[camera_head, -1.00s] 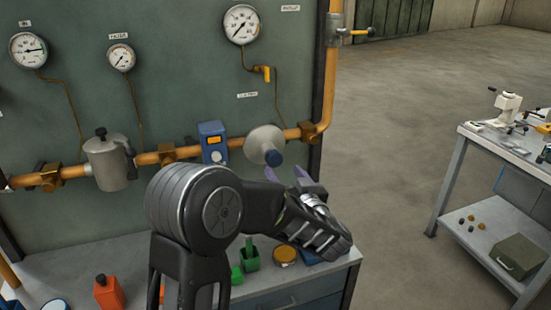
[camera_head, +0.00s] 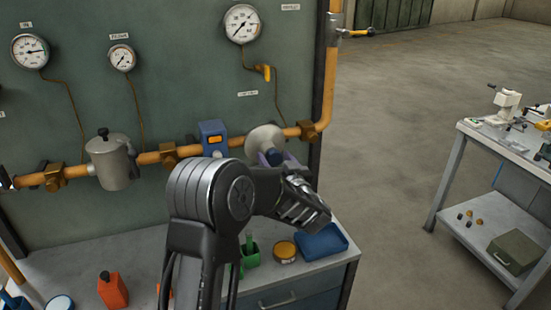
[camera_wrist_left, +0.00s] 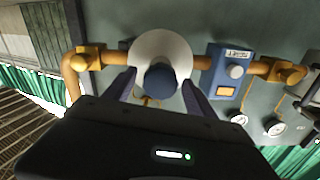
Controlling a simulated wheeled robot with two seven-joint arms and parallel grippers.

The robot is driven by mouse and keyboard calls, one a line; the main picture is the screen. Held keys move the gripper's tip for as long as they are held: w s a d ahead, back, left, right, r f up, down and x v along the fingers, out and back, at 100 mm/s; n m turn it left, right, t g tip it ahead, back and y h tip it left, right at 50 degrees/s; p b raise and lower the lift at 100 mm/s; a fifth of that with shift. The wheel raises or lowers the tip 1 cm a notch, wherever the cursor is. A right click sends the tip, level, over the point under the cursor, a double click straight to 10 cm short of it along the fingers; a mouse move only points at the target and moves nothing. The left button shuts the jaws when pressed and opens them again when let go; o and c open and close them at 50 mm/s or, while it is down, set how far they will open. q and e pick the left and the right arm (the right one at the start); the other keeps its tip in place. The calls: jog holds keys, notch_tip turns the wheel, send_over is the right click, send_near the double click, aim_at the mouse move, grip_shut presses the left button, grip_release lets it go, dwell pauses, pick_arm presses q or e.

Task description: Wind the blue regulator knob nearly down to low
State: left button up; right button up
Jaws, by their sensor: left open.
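The blue regulator knob (camera_head: 273,157) sits on the front of the round grey regulator body (camera_head: 262,139) on the orange pipe. In the head view my left gripper (camera_head: 273,160) is at the knob, and my wrist partly hides it. In the left wrist view the blue knob (camera_wrist_left: 161,80) shows between the two purple-grey fingers of my left gripper (camera_wrist_left: 160,90). The fingers are open, with a gap to the knob on either side. The pale regulator body (camera_wrist_left: 160,48) is behind the knob. My right gripper is in neither view.
A blue box with an orange display (camera_head: 213,138) is on the pipe just left of the regulator. Gauges (camera_head: 242,24) hang on the green panel above. A bench below holds a blue tray (camera_head: 322,243) and an orange bottle (camera_head: 112,290). Open floor lies right of the panel.

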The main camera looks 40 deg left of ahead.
pick_arm(q)
jog(key=shift+c, duration=0.6)
jog(key=c, duration=1.3)
